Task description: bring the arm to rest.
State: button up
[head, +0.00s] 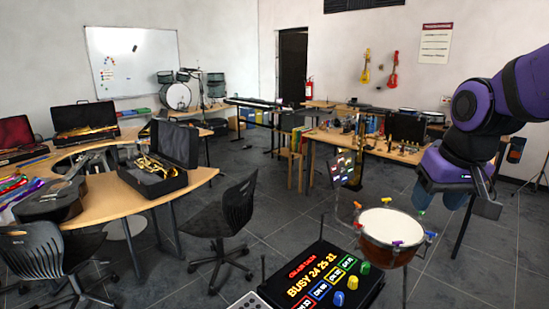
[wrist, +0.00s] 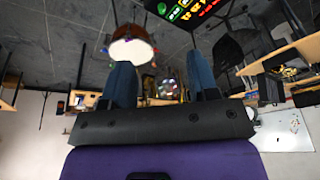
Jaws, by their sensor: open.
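My purple arm (head: 478,115) is raised at the right of the head view, over the floor beyond the drum. My gripper (head: 457,203) hangs from it with blue fingers and a grey body. In the wrist view, my gripper (wrist: 160,72) shows two blue fingers set well apart, with nothing held between them. The picture there is upside down. My gripper is apart from the things around it.
A kettle drum (head: 390,228) with coloured pegs stands left of my gripper. A panel with lit words and knobs (head: 318,278) is at the bottom. A black chair (head: 232,212), a curved table (head: 125,205) and a bench (head: 385,150) stand farther off. Grey floor (head: 490,260) is clear at right.

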jog(key=s+d+r+t, duration=0.1)
jog(key=s+r, duration=0.1)
jog(key=s, duration=0.4)
jog(key=s+r, duration=0.2)
jog(key=s, duration=0.5)
jog(key=shift+s+d+t, duration=0.2)
jog(key=shift+d+t, duration=0.15)
jog(key=shift+t, duration=0.05)
